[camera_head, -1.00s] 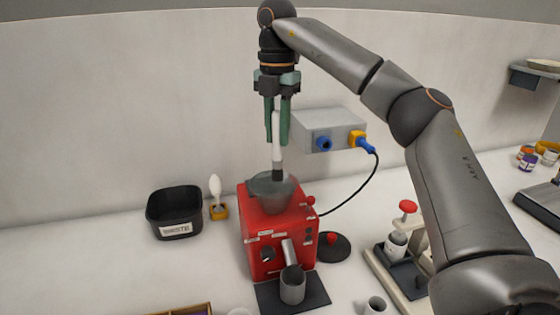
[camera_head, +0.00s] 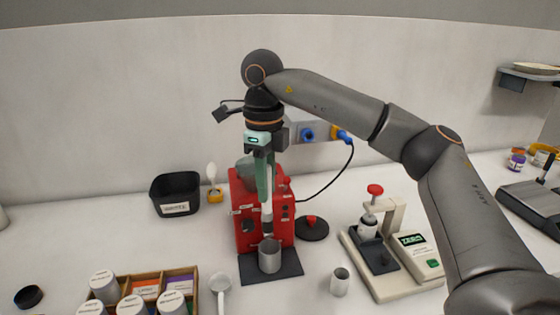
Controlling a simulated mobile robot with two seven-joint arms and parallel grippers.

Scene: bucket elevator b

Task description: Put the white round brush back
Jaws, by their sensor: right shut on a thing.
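My right gripper (camera_head: 266,196) comes down from above with its green fingers shut on the white round brush (camera_head: 267,212). The brush hangs upright, white handle up and dark tip down. It is in front of the red machine (camera_head: 246,213) and above the metal cup (camera_head: 270,257); I cannot tell whether the tip touches the cup. The upper part of the brush is hidden by the fingers. My left gripper is not in view.
A black bin (camera_head: 175,194) and a small yellow holder (camera_head: 214,194) with a white-headed item stand left of the machine. A dark round lid (camera_head: 312,229), a small cup (camera_head: 340,281) and a press with a scale (camera_head: 395,260) are right. A jar box (camera_head: 206,281) is front left.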

